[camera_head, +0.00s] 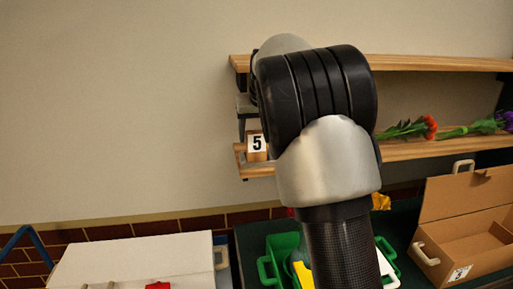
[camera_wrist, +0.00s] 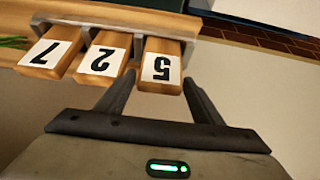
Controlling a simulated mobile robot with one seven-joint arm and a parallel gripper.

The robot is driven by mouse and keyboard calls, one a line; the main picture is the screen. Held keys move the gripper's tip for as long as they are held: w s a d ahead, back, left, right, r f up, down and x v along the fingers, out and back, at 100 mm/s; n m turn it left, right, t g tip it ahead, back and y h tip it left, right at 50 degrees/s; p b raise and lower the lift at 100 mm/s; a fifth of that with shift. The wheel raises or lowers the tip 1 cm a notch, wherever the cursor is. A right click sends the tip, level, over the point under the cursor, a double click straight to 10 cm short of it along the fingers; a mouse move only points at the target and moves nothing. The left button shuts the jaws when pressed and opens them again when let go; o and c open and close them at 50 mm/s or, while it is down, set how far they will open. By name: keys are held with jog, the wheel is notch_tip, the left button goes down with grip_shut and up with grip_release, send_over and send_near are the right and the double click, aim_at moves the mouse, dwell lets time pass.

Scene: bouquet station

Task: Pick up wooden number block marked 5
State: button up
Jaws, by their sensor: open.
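The wooden number block marked 5 (camera_head: 257,146) sits at the left end of the lower wooden shelf in the head view, its white label facing out. In the wrist view the same block (camera_wrist: 161,70) shows upside down, at the right end of a row. My gripper (camera_wrist: 160,88) is open, with one finger on each side of the 5 block's near end in the picture. I cannot tell whether the fingers touch it. In the head view my arm hides the gripper's fingers and part of the shelf.
Blocks marked 2 (camera_wrist: 103,58) and 7 (camera_wrist: 45,55) sit beside the 5 block in the wrist view, the 2 close to one finger. Flowers (camera_head: 412,128) lie on the lower shelf (camera_head: 440,147). Below are a green crate (camera_head: 268,266) and an open cardboard box (camera_head: 425,250).

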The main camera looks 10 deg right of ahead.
jog(key=shift+w+f, duration=0.25)
jog(key=shift+f, duration=0.25)
jog(key=c, duration=0.8)
jog(key=shift+r, duration=0.1)
